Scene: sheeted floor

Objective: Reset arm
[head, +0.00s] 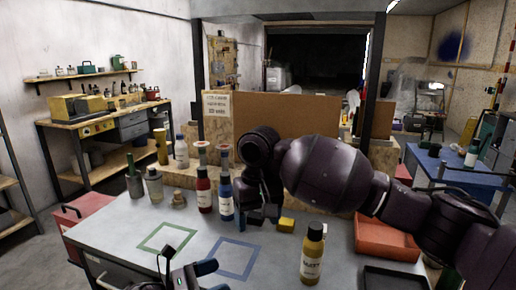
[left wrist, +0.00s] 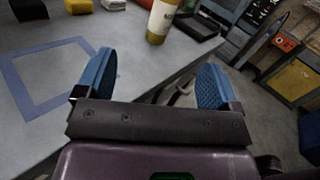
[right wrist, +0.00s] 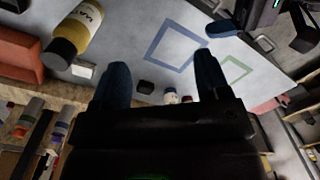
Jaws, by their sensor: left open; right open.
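My right arm reaches in from the right across the back of the grey table (head: 190,222). Its gripper (head: 257,217) points down near the blue bottle (head: 226,197), partly hidden by its own wrist. In the right wrist view its blue fingers are apart with nothing held between them (right wrist: 162,76). My left gripper (head: 190,272) is low at the table's front edge and only partly in the head view. In the left wrist view its fingers (left wrist: 156,78) are wide apart and empty.
A yellow bottle (head: 313,257) stands at the front right, near a red tray (head: 385,240) and a black tray (head: 396,279). A red bottle (head: 204,192) and a yellow block (head: 286,225) are farther back. The green (head: 143,248) and blue (head: 218,268) square outlines are empty.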

